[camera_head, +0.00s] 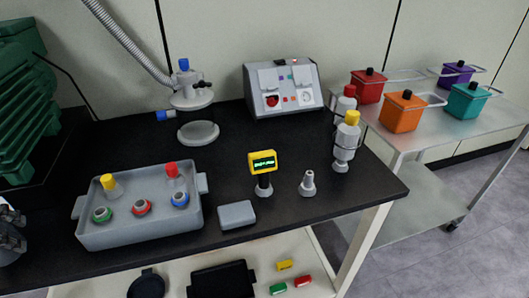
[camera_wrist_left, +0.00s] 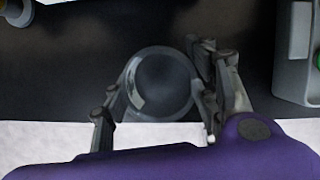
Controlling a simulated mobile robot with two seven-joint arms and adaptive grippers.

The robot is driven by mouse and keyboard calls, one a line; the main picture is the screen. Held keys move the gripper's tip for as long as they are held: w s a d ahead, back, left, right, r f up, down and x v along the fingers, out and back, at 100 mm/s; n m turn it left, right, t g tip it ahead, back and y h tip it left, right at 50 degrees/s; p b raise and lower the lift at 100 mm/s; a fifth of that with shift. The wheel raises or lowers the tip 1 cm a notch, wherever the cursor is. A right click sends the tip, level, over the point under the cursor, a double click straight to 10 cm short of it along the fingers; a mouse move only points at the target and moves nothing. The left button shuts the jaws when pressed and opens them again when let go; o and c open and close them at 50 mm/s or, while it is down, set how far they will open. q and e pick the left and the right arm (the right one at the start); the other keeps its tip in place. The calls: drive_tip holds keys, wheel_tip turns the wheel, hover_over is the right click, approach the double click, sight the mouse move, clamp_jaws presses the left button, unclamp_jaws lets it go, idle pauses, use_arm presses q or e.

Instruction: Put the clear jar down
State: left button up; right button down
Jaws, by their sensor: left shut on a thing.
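The clear jar (camera_wrist_left: 163,84) shows in the left wrist view as a round, see-through ring seen from above. The fingers of my left gripper (camera_wrist_left: 158,104) lie on either side of it and are shut on it. Dark surface shows through the jar, close to the bench's front edge. Whether its base touches the bench, I cannot tell. In the head view, my left gripper (camera_head: 10,238) is at the far left edge, mostly cut off, and the jar cannot be made out clearly there. My right gripper is in neither view.
A grey tray (camera_head: 140,237) with vials and coloured rings stands right of my left gripper on the black bench (camera_head: 265,140). A yellow meter (camera_head: 263,162) and grey box (camera_head: 237,215) stand farther right.

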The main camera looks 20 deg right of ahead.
use_arm(q)
drive_tip(key=shift+f, duration=0.55)
drive_tip(key=shift+f, duration=0.15)
drive_tip(key=o, duration=1.1)
drive_tip(key=shift+o, duration=0.2)
